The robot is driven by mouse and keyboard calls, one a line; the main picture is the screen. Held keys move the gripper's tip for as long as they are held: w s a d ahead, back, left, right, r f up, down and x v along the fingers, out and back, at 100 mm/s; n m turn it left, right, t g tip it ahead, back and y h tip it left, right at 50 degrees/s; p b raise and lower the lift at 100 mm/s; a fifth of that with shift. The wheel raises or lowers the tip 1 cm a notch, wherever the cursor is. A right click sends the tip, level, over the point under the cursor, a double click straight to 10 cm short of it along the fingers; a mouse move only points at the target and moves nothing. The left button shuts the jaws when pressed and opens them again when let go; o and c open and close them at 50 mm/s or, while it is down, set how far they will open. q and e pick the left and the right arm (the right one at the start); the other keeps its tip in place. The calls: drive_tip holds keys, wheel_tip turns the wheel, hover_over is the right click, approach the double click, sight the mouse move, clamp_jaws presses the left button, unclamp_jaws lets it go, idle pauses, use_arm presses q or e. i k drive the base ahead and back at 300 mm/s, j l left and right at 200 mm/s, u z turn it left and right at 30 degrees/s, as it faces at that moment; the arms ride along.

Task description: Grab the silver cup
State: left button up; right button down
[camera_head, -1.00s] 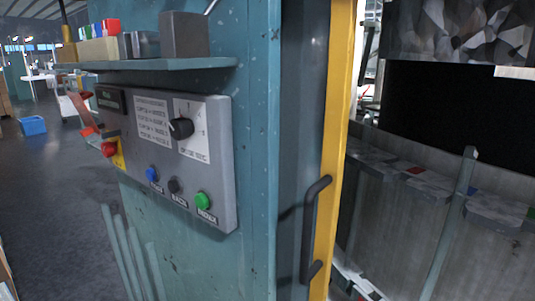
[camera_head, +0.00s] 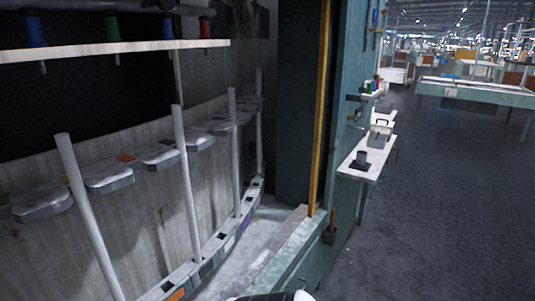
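No clearly silver cup can be made out. A small dark grey, cup-like cylinder (camera_head: 362,158) stands upright on a white side shelf (camera_head: 352,172) right of centre, too small to tell if it is the silver cup. Neither of my grippers is in view. A white and black part at the bottom edge may be mine, but shows no fingers.
A yellow post (camera_head: 320,110) and a teal machine wall (camera_head: 342,90) stand in the middle. Dark open floor (camera_head: 430,220) lies at the right, with a long workbench (camera_head: 475,95) farther back.

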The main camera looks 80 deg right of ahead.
sight(361, 155)
drive_tip(key=z, duration=3.4)
drive_tip(key=u, duration=0.5)
drive_tip(key=i+l+u, duration=0.2)
drive_tip(key=l+u, duration=0.15)
drive_tip(key=i+l+u, duration=0.1)
drive_tip(key=l+u, duration=0.25)
drive_tip(key=i+l+u, duration=0.1)
drive_tip(key=l+u, duration=0.25)
drive_tip(key=l, duration=0.15)
